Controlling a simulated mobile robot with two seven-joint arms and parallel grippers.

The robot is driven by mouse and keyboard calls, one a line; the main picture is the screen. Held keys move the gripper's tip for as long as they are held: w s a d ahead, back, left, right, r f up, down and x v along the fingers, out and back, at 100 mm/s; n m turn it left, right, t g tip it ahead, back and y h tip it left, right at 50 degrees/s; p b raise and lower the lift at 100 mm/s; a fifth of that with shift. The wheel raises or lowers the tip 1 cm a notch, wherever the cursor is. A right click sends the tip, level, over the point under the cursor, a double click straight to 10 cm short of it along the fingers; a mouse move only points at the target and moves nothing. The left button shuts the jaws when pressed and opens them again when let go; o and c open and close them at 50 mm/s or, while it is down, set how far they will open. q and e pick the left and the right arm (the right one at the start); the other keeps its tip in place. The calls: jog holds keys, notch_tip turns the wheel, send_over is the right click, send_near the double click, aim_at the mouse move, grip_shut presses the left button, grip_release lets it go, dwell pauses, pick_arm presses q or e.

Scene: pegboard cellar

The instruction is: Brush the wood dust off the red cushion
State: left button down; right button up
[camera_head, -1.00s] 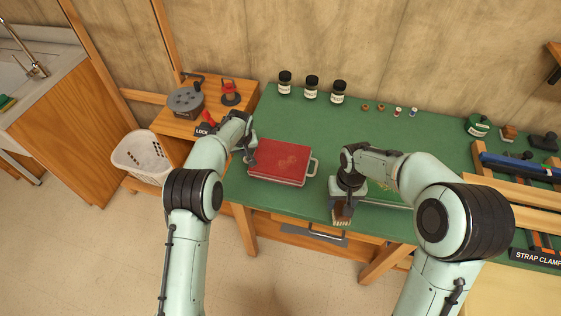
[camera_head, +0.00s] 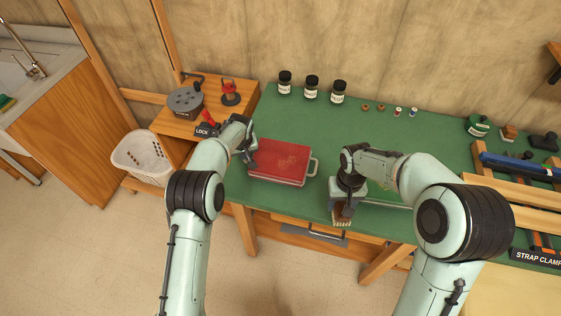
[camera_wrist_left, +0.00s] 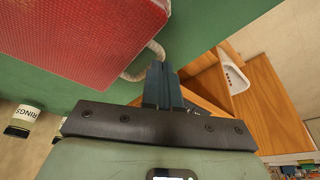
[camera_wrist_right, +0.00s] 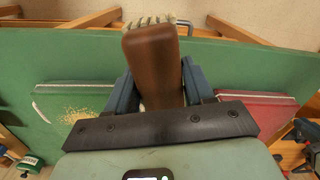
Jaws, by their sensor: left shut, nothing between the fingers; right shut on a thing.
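The red cushion (camera_head: 274,165), with a pale edge and a loop handle, lies flat on the green bench. Faint specks show on its top in the head view; the left wrist view shows part of its red face (camera_wrist_left: 75,40). My left gripper (camera_head: 251,160) is shut and empty at the cushion's left end; its fingertips (camera_wrist_left: 160,68) are beside a pale loop, contact unclear. My right gripper (camera_head: 345,203) is shut on a brush (camera_head: 342,220) with a brown wooden handle (camera_wrist_right: 152,65) and pale bristles. It is right of the cushion, over the bench's front edge.
A green cushion (camera_wrist_right: 50,100) with a heap of tan dust lies on the other side of the brush, mostly hidden by my right arm in the head view. Jars (camera_head: 311,88) stand at the back. A white basket (camera_head: 143,157) and clamps (camera_head: 490,165) flank the bench.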

pick_arm(q)
jog(key=shift+f, duration=0.4)
jog(key=shift+r, duration=0.1)
